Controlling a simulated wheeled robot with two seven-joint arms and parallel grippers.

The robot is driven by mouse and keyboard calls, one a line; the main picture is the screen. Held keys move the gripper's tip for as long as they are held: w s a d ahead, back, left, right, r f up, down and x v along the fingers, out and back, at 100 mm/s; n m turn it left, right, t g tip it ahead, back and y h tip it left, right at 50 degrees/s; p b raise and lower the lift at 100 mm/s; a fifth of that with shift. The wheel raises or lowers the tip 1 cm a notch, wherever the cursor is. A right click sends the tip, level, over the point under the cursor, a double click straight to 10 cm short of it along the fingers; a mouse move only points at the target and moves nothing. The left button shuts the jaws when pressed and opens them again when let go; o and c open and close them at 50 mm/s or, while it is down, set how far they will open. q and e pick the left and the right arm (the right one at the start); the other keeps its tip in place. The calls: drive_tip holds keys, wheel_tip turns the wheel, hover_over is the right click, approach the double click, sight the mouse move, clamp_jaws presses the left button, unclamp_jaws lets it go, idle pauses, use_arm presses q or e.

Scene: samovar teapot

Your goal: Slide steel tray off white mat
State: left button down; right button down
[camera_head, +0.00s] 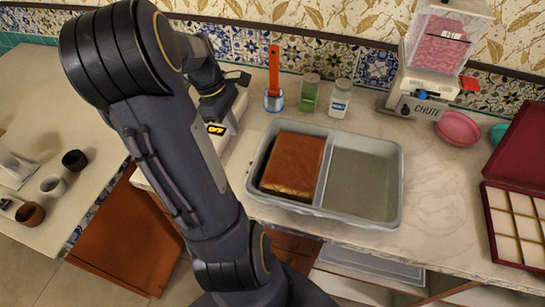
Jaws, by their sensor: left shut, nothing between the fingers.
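A grey two-compartment tray (392,218) stands on the pale counter. A brown block (293,165) lies in its left compartment, and its right compartment is empty. I cannot tell whether this is the steel tray, and I make out no clear white mat. My left arm crosses the left-middle of the view and hides part of the counter. My left gripper (217,103) is small and dark, by a white device with a lit yellow display (216,129). It is shut and empty, apart from the grey tray. My right gripper is out of view.
An orange-handled tool (273,72), a green jar (310,93) and a white-labelled jar (340,98) stand behind the tray. A chute dispenser (430,82), pink bowl (458,128) and red compartment box (512,225) are at right. Several cups are on the left counter.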

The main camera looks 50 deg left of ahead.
sight(298, 160)
use_arm(q)
drive_tip(key=x, duration=0.9)
drive_tip(key=shift+d+f, duration=0.1)
drive_tip(key=shift+f, duration=0.25)
drive_tip(key=w+d, duration=0.1)
drive_tip(key=d, duration=0.1)
drive_tip(key=shift+w+d+p, duration=0.35)
drive_tip(key=shift+d+p, duration=0.05)
drive_tip(key=shift+w+d, duration=0.2)
drive_tip(key=shift+d, duration=0.1)
drive_tip(key=w+d+p, duration=0.1)
drive_tip(key=w+d, duration=0.1)
drive_tip(key=d, duration=0.1)
drive_tip(key=w+d, duration=0.2)
drive_tip(key=d, duration=0.1)
drive_tip(key=w+d+p, duration=0.1)
drive_tip(key=w+d, duration=0.1)
drive_tip(key=d, duration=0.2)
drive_tip(key=shift+r+p, duration=0.1)
drive_tip(key=shift+p, duration=0.2)
drive_tip(key=shift+w+d, duration=0.3)
drive_tip(key=shift+d, duration=0.1)
drive_tip(key=shift+a, duration=0.15)
